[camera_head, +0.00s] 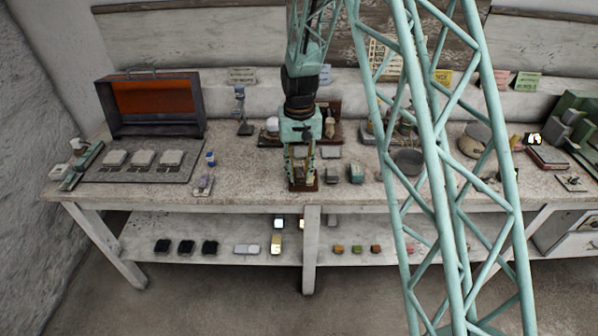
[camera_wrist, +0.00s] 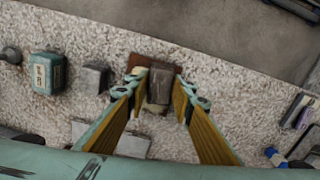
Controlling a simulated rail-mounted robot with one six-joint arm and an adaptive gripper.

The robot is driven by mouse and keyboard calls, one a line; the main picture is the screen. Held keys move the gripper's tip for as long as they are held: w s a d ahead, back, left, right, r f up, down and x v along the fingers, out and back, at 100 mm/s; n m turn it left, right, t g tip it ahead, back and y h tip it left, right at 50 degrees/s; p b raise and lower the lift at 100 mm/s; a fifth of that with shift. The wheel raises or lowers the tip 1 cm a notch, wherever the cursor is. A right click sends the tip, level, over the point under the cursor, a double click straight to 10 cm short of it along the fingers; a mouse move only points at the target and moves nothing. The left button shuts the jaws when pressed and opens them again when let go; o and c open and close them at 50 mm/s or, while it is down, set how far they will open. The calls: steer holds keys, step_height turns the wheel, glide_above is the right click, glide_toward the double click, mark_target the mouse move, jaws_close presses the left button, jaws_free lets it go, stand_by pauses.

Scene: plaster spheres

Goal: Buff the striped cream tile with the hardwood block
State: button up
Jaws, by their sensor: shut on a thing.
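My gripper (camera_head: 302,178) is low over the bench, left of the lattice mast. In the wrist view my gripper (camera_wrist: 161,88) has its yellow-sided fingers shut on a block (camera_wrist: 159,87) with a grey-brown upper part and a wider reddish-brown base (camera_head: 303,187), which looks like the hardwood block. The block is upright at the bench's front edge; I cannot tell whether it touches the surface. Three pale tiles (camera_head: 144,158) sit on a dark mat at the left. Stripes are too small to make out, so I cannot tell which one is the striped cream tile.
A grey block (camera_wrist: 95,79) and a green labelled block (camera_wrist: 47,72) stand close beside my gripper. Two flat pale pieces (camera_head: 331,152) lie behind it. A blue-capped bottle (camera_head: 210,159) stands between gripper and mat (camera_head: 95,175). An open orange-lined case (camera_head: 150,98) stands behind the tiles.

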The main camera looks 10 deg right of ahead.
steer(key=shift+s+r, duration=0.1)
steer(key=shift+s, duration=0.25)
steer(key=shift+w, duration=0.1)
steer(key=shift+w+r+p, duration=0.5)
steer(key=shift+w+r, duration=0.2)
steer(key=shift+w, duration=0.1)
steer(key=shift+w, duration=0.1)
steer(key=shift+w+d+f, duration=0.1)
steer(key=shift+w+d, duration=0.1)
steer(key=shift+w, duration=0.55)
steer(key=shift+w+d+f, duration=0.1)
steer(key=shift+w+d, duration=0.1)
steer(key=shift+w, duration=0.5)
steer(key=shift+f, duration=0.6)
stand_by(0.4)
